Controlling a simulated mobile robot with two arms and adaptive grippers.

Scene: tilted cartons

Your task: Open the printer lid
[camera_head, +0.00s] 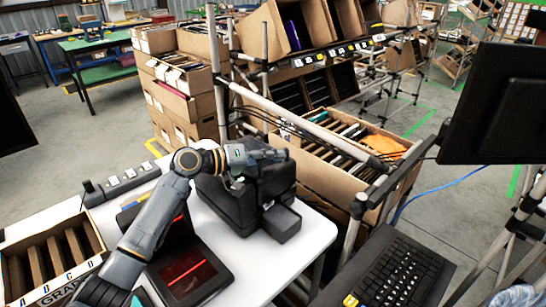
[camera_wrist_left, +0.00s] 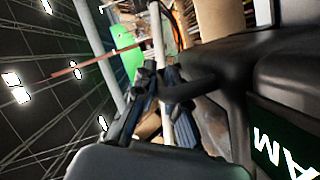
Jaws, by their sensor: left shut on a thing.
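The black printer (camera_head: 228,203) stands on the white table, below my left gripper. My left gripper (camera_head: 284,155) reaches over the printer's top from the left and is shut at the upper edge of its lid (camera_head: 272,172). Its wrist covers part of the printer's top, so I cannot tell whether the lid is raised. In the left wrist view the dark fingers (camera_wrist_left: 165,108) show close together, and what lies between them is hard to make out. My right gripper is not in view.
The white table (camera_head: 262,262) also bears a scanner with red lines (camera_head: 185,268) and a wooden lettered box (camera_head: 50,258). A metal rack (camera_head: 318,132) with cartons stands close behind the printer. A keyboard (camera_head: 395,272) and a monitor (camera_head: 500,115) are at right.

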